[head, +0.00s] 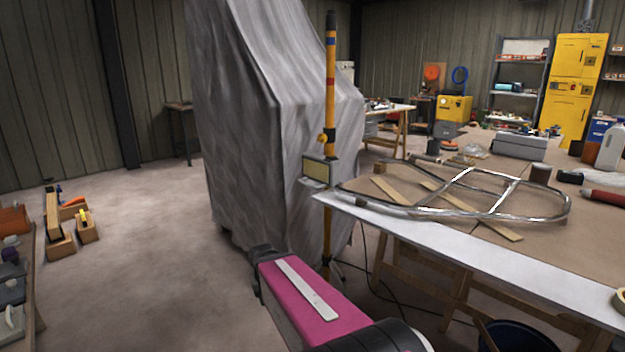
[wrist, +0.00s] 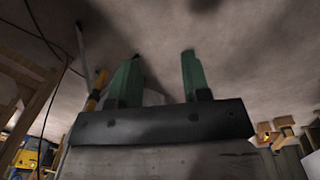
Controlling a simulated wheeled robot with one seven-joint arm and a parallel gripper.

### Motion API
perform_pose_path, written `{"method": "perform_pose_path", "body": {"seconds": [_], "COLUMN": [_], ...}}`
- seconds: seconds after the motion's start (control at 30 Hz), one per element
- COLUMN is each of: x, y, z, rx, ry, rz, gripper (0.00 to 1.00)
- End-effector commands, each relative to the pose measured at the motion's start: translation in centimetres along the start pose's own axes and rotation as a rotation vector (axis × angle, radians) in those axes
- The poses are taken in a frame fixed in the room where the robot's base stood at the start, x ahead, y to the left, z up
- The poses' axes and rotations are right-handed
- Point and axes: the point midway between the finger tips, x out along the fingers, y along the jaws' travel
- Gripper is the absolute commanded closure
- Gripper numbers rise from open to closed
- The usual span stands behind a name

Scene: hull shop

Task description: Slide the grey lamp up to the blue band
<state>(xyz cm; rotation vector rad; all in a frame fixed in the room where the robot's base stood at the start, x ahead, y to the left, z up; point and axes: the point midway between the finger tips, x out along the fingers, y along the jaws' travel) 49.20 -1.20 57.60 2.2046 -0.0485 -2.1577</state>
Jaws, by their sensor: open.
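The yellow pole (head: 330,105) stands upright in front of the draped hull. A dark blue band (head: 331,41) rings it near the top, with a red band (head: 330,81) lower down. The grey lamp (head: 319,171), with a pale yellowish face, sits on the pole well below both bands, beside the table corner. An orange knob (head: 322,138) sticks out just above it. My gripper (head: 262,252) is low and left of the pole, apart from the lamp. In the wrist view its green fingers (wrist: 158,62) are spread and empty; part of the yellow pole (wrist: 97,90) shows left of them.
A grey sheet (head: 260,110) covers a tall form directly behind the pole. A table (head: 480,249) with a bent metal frame (head: 495,196) stands right of the pole. A dark cable (head: 375,280) hangs below it.

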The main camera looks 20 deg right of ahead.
Motion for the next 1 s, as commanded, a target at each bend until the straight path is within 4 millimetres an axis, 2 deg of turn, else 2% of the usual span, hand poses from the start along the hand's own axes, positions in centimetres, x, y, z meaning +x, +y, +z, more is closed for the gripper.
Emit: {"method": "perform_pose_path", "body": {"seconds": [0.03, 0.17, 0.27, 0.47, 0.6, 0.7, 0.8, 0.9, 1.0], "x": [-0.1, -1.3, -3.0, -8.9, -14.4, -18.0, -20.8, -22.4, -23.1], "y": [0.9, 4.3, 7.4, 13.8, 17.6, 19.4, 20.6, 21.2, 21.6], "z": [-1.7, -6.3, -10.5, -19.3, -24.9, -27.9, -29.9, -30.9, -31.3], "rx": [-0.011, -0.056, -0.096, -0.173, -0.221, -0.247, -0.265, -0.277, -0.281], "ry": [0.012, 0.053, 0.089, 0.156, 0.191, 0.205, 0.213, 0.216, 0.217], "rz": [0.042, 0.209, 0.366, 0.712, 0.954, 1.097, 1.200, 1.261, 1.285], "gripper": [0.56, 0.56, 0.56, 0.56, 0.56, 0.56, 0.56, 0.56, 0.56]}}
